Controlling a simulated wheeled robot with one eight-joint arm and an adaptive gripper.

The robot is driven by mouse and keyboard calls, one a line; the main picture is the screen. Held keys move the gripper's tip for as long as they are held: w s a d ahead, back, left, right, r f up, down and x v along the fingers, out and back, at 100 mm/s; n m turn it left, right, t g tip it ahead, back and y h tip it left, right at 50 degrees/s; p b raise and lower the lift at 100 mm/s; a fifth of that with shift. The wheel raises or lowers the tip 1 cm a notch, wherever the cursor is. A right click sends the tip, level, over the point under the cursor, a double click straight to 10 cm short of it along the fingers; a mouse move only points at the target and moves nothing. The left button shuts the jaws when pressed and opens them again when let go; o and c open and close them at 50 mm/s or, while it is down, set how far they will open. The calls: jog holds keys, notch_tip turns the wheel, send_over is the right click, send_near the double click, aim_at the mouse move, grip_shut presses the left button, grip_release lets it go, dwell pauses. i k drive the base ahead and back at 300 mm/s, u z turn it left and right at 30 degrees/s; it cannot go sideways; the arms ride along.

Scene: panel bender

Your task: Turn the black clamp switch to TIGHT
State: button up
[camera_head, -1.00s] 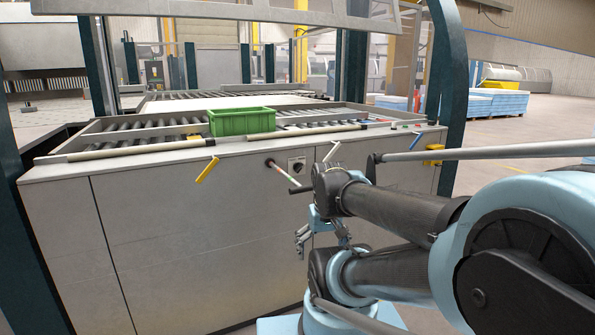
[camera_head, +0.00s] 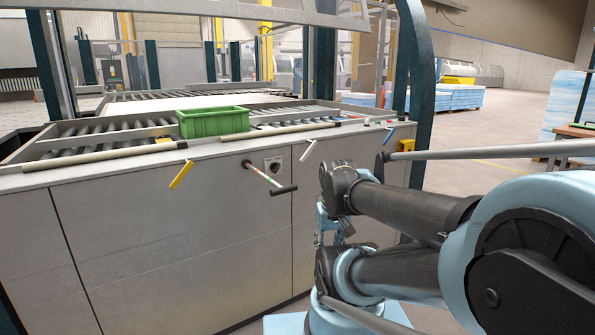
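The black clamp switch (camera_head: 271,167) is a small dark knob on a light plate on the front of the grey machine. It is too small to read its labels or tell which way it points. My gripper (camera_head: 333,240) is below and to the right of the switch, apart from it. My own arm partly hides the gripper, and its fingers are too small and unclear to tell open from shut.
A T-handled lever (camera_head: 268,178) sticks out just left of and below the switch. A yellow lever (camera_head: 180,174), a white lever (camera_head: 308,150) and a blue lever (camera_head: 389,135) line the machine's top edge. A green crate (camera_head: 213,122) stands on the rollers. Open floor lies right.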

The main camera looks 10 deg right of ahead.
aim_at(274, 166)
jog(key=z, duration=3.1)
jog(key=i, duration=0.85)
jog(key=u, duration=2.4)
